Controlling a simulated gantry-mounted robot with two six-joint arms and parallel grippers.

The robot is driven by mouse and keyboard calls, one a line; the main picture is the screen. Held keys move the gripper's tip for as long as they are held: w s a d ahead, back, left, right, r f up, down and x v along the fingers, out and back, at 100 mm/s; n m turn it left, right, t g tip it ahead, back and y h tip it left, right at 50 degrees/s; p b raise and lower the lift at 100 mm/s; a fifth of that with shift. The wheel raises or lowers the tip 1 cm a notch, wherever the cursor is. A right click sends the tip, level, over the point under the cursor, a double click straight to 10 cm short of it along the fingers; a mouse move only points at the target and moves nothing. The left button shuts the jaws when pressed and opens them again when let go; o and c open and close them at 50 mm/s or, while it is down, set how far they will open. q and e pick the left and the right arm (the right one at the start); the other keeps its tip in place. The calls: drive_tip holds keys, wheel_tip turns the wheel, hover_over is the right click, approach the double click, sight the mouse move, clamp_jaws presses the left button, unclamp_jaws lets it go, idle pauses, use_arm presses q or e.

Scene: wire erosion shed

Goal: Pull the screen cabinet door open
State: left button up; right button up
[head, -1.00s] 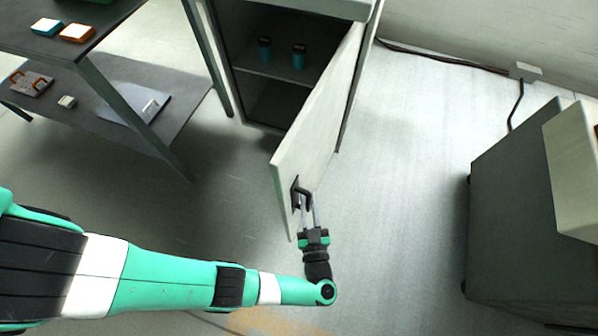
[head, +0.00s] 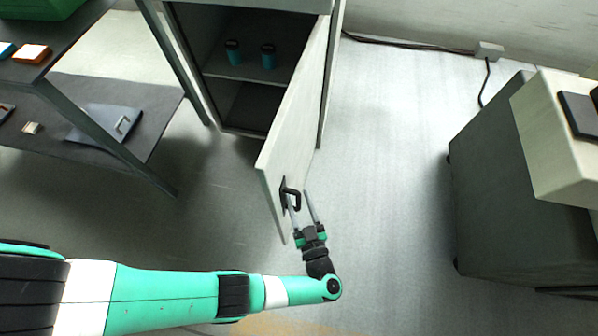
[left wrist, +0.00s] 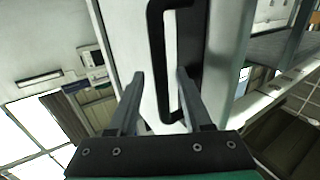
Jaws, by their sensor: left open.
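The screen cabinet (head: 250,6) stands at the top middle in the head view, its inside showing. Its pale door (head: 300,115) stands well open, swung out toward me. The black door handle (head: 298,192) is near the door's free end. My left gripper (head: 300,199) is at the handle with its two fingers apart. In the left wrist view the handle (left wrist: 155,60) stands between the fingers (left wrist: 160,76), one finger on the left of its bar and one on the right. Whether either finger touches it I cannot tell. My right gripper is not in view.
Two dark canisters with teal bodies (head: 268,56) stand on the cabinet's shelf. A dark table with a lower shelf (head: 130,92) is at the left. A grey machine (head: 505,190) stands at the right. The floor (head: 390,150) between door and machine is clear.

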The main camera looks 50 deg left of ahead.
use_arm(q)
drive_tip(key=b+v, duration=0.2)
drive_tip(key=v, duration=0.9)
drive_tip(key=shift+s+d, duration=0.2)
drive_tip(key=shift+d, duration=0.05)
